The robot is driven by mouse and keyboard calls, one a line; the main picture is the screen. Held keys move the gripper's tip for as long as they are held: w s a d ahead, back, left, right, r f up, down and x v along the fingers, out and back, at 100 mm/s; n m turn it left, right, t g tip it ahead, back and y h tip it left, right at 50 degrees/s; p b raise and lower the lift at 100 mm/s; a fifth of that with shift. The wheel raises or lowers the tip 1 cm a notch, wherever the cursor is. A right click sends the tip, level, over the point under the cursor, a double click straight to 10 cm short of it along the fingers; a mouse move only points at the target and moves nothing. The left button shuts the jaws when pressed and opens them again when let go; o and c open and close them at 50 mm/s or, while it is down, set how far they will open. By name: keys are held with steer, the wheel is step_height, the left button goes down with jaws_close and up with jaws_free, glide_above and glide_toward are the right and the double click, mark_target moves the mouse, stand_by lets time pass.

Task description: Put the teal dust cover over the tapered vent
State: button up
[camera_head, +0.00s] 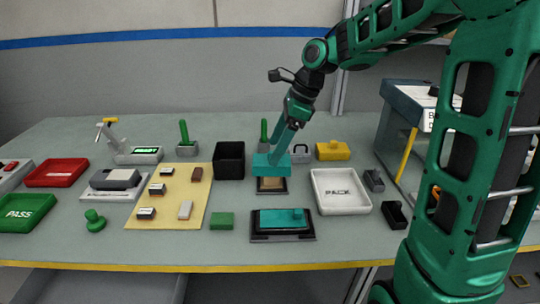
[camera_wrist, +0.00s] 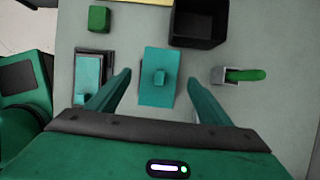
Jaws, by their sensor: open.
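The teal dust cover (camera_head: 262,168), a block-like piece, shows at the middle of the bench in the head view. In the wrist view the cover (camera_wrist: 158,94) is a teal rectangle with a small raised knob at its centre. My gripper (camera_wrist: 156,78) is open, with one finger on each side of the cover and a gap at both sides. In the head view a dark-edged base with a tan face (camera_head: 271,184) shows just below the cover. The tapered vent itself cannot be made out; I cannot tell whether the cover is fully seated.
A second teal piece (camera_head: 280,220) lies in a dark frame nearer the front edge. A black open box (camera_head: 229,174) stands left of the cover and a white PACK tray (camera_head: 341,207) right. A green-handled switch (camera_head: 264,134) stands behind. A green block (camera_head: 222,221) lies front left.

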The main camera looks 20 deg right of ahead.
mark_target(285, 160)
steer(key=w+v, duration=0.1)
steer(key=v, duration=0.5)
steer(key=shift+s+r, duration=0.2)
steer(key=shift+s, duration=0.3)
steer(key=s+d+f+n+h, duration=0.1)
steer(key=s+d+f+n, duration=0.2)
steer(key=s, duration=0.7)
steer(key=s+d+f+n+g+h, duration=0.1)
steer(key=s+d+f+n, duration=0.3)
steer(key=s, duration=0.6)
steer(key=s+d+f+n+h, duration=0.2)
steer(key=s+d+f+n, duration=0.1)
steer(key=s+d+n, duration=0.4)
steer(key=shift+s+d+f+n+g, duration=0.15)
steer(key=shift+s+n+g, duration=0.25)
steer(key=shift+s+n, duration=0.85)
